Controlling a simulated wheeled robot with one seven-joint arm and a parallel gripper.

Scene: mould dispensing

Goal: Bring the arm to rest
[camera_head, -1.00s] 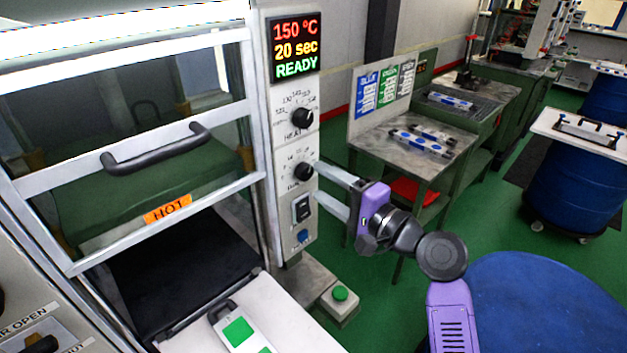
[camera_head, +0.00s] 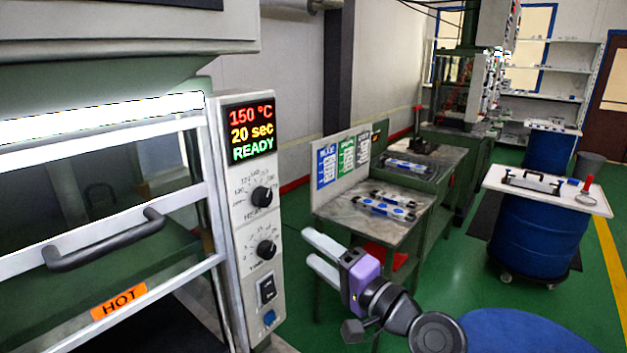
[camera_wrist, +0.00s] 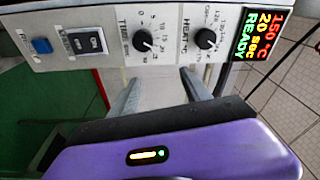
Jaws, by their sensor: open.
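My gripper (camera_head: 314,255) is in the lower middle of the head view, with its two pale fingers apart and nothing between them. Its purple body is behind the fingers, and the fingers point up and left toward the control panel (camera_head: 251,215). In the wrist view the two fingers (camera_wrist: 160,92) also stand apart, with the panel's dials and switch beyond them. I cannot tell the exact gap between the fingertips and the panel, but I see no contact.
The press door (camera_head: 105,235) with its dark handle and HOT label is at left, down. The panel display (camera_head: 251,130) reads 150 °C, 20 sec, READY. A workbench (camera_head: 345,212) with blue-and-white bars stands behind my gripper. A blue drum (camera_head: 530,235) carries a white top at right.

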